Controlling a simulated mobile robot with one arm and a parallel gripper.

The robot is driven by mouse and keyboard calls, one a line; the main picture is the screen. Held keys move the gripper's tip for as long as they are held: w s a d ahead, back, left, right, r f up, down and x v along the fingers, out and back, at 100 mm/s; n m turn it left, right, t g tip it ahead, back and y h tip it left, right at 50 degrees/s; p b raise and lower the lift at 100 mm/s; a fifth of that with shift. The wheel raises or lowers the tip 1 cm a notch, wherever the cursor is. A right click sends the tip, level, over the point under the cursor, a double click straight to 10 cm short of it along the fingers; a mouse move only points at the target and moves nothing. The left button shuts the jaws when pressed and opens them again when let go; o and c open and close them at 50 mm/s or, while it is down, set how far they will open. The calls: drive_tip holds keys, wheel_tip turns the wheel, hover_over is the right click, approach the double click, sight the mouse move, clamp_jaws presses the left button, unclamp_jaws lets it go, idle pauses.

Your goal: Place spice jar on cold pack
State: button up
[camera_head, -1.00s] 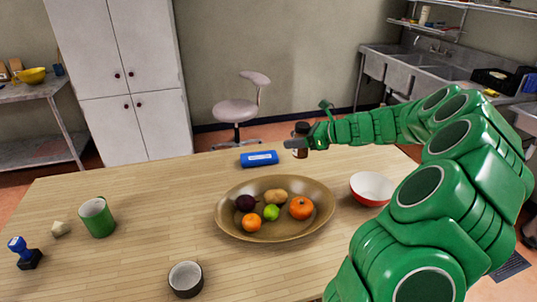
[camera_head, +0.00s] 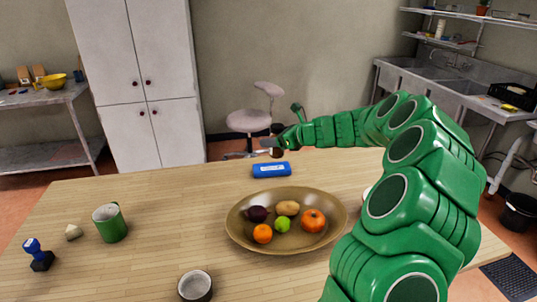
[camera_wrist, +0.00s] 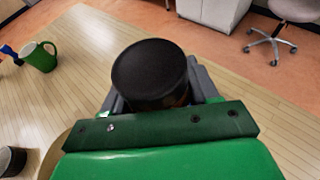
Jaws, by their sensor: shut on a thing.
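The spice jar has a wide black lid (camera_wrist: 150,72) that fills the middle of the wrist view. My gripper (camera_head: 271,142) is shut on the jar, with grey fingers on both sides of it. In the head view the small dark jar (camera_head: 276,152) shows partly behind the fingers, upright. The cold pack (camera_head: 271,170) is a blue slab with a white label, lying near the table's far edge. The jar appears just above and behind the pack's right half in the picture, held off it.
A brown bowl of fruit (camera_head: 240,234) stands in front of the cold pack. A green mug (camera_head: 109,224), a blue-handled stamp (camera_head: 39,258) and a dark cup (camera_head: 195,287) stand on the left and front. A stool (camera_head: 249,121) is beyond the table.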

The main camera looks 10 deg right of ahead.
drive_tip(key=shift+w+d+f, duration=0.1)
drive_tip(key=shift+w+f, duration=1.25)
drive_tip(key=shift+w, duration=0.25)
drive_tip(key=shift+w+d+f, duration=0.1)
drive_tip(key=shift+w+f, duration=1.25)
drive_tip(key=shift+w, duration=0.3)
drive_tip(key=shift+w+d+f, duration=0.1)
drive_tip(key=shift+w+f, duration=1.25)
drive_tip(key=shift+w, duration=0.25)
drive_tip(key=shift+f, duration=1.55)
drive_tip(key=o, duration=1.2)
drive_tip(key=shift+f, duration=0.1)
